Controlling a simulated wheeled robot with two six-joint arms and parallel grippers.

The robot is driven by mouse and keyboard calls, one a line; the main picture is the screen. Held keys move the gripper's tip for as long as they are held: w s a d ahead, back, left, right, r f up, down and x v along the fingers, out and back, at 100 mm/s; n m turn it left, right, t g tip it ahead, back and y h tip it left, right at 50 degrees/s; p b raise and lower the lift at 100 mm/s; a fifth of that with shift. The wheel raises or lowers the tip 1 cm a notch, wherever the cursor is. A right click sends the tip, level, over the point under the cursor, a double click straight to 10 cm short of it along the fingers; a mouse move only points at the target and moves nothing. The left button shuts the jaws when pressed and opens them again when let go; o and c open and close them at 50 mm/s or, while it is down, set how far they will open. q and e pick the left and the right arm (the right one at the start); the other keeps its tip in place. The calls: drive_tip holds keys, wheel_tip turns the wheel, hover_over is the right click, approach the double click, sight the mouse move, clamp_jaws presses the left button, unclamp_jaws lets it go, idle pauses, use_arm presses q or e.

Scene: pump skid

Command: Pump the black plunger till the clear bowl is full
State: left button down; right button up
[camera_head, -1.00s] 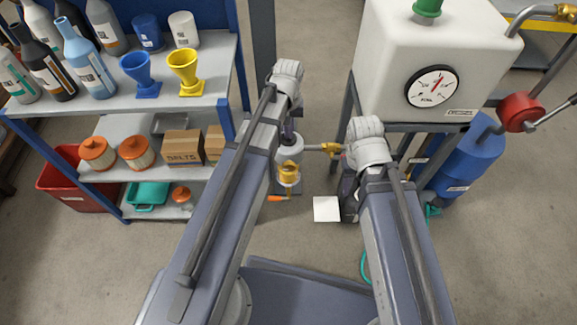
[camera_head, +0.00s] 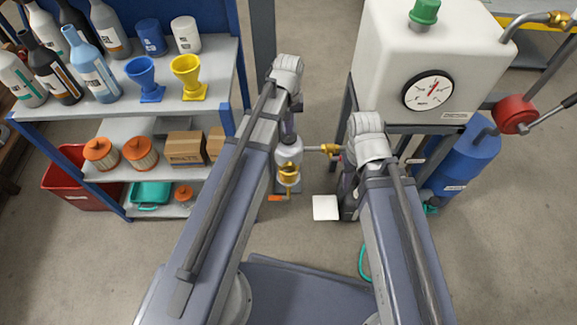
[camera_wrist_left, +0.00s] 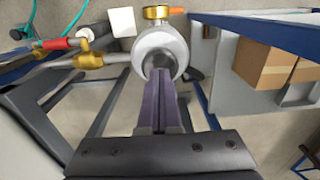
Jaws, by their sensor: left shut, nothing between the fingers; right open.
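The pump's pale grey cylinder (camera_head: 289,157) stands below my left wrist in the head view; it also shows in the left wrist view (camera_wrist_left: 178,42). The dark plunger top (camera_wrist_left: 160,60) is at the middle of the cylinder, mostly hidden by my fingers. My left gripper (camera_wrist_left: 160,78) is shut and empty, its fingertips over the plunger; contact cannot be told. A brass-collared bowl (camera_head: 289,172) sits at the cylinder's front; its fill level cannot be read. My right gripper (camera_head: 349,185) is open, mostly hidden under its wrist, to the right of the pump.
A brass valve and pipe (camera_head: 328,149) run right from the pump. A white tank with a gauge (camera_head: 428,91) and a blue cylinder (camera_head: 468,160) stand right. A blue-framed shelf (camera_head: 200,108) with bottles and funnels stands left. A white square (camera_head: 325,207) lies between my arms.

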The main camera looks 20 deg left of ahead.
sight(288, 136)
use_arm(q)
drive_tip(key=shift+f, duration=0.15)
drive_tip(key=shift+f+b, duration=1.6)
drive_tip(key=shift+b, duration=0.15)
drive_tip(key=shift+r, duration=0.2)
drive_tip(key=shift+r+p, duration=1.55)
drive_tip(key=shift+p, duration=0.2)
wheel_tip(288, 136, up, 6)
drive_tip(key=p, duration=0.6)
